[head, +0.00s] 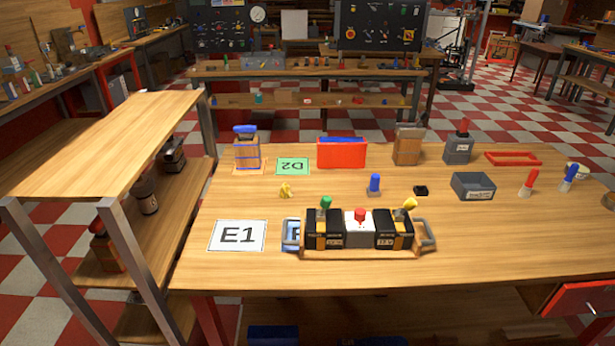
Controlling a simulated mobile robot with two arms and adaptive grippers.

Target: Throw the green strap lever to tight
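A wooden carrier (360,255) with a grey handle at each end stands near the front of the workbench. It holds two black boxes with a white box (360,229) between them. The green strap lever (326,202) is on top of the left black box (323,230), by its orange-yellow strap. It looks upright, but its exact angle is too small to tell. A yellow lever (410,204) on the right black box (394,230) leans to the right. A red knob (360,214) tops the white box. Neither of my grippers is in view.
A white E1 card (238,236) lies left of the carrier; another card is partly covered by it. A blue peg (375,184), a small yellow piece (285,190) and a grey bin (473,186) stand behind. A wooden shelf unit (120,130) stands left. Bench right of the carrier is clear.

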